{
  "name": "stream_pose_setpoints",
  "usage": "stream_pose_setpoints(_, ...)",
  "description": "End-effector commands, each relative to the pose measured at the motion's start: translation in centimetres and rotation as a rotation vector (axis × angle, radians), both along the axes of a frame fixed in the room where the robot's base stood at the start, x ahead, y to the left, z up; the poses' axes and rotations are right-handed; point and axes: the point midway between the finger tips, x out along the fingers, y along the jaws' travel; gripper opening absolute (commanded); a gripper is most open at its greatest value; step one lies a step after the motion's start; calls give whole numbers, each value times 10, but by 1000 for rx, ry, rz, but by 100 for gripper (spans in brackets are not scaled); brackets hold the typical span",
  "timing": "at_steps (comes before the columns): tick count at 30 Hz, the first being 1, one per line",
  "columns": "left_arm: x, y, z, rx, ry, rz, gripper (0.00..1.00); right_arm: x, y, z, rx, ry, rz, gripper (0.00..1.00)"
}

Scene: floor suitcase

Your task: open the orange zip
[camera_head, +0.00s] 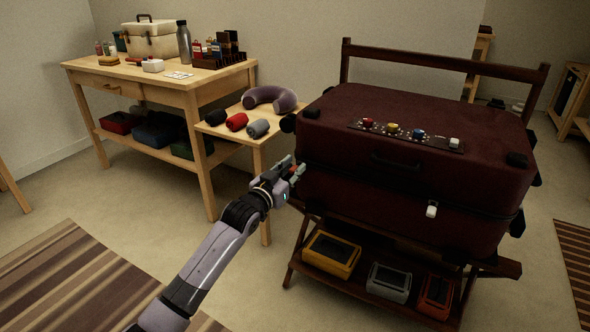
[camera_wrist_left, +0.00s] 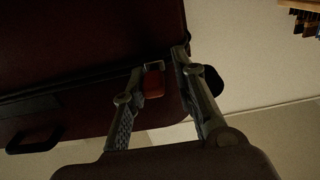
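The dark maroon suitcase (camera_head: 400,190) lies shut on a wooden rack. My left gripper (camera_head: 294,168) is at its left front corner, at about the height of the seam. In the left wrist view, the orange zip pull (camera_wrist_left: 153,82) hangs at the suitcase corner between the two fingers of my left gripper (camera_wrist_left: 160,68). The fingers are apart; the pull is close to the left finger, and a gap shows on its right side. Contact with the left finger cannot be told. In the head view the gripper largely hides the pull. My right gripper is not in view.
A white pull (camera_head: 432,211) hangs on the suitcase front. A strip with coloured knobs (camera_head: 405,134) lies on top. Bins (camera_head: 331,254) stand on the rack's lower shelf. A small table (camera_head: 262,136) with rolled cloths and a neck pillow stands close behind the gripper.

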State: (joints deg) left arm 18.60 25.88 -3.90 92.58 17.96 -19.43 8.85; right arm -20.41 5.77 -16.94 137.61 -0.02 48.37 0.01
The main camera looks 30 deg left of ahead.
Motion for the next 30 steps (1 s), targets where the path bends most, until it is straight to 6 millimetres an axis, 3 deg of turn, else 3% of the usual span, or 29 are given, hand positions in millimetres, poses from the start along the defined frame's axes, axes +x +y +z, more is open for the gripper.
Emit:
stream_pose_setpoints(5, 0, 0, 1, 1, -1, 1, 36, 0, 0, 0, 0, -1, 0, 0)
stream_pose_setpoints(17, -6, -1, -1, -1, 0, -2, 37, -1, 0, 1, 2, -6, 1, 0)
stream_pose_setpoints(30, -89, 2, -1, 1, 1, -1, 37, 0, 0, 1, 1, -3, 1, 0)
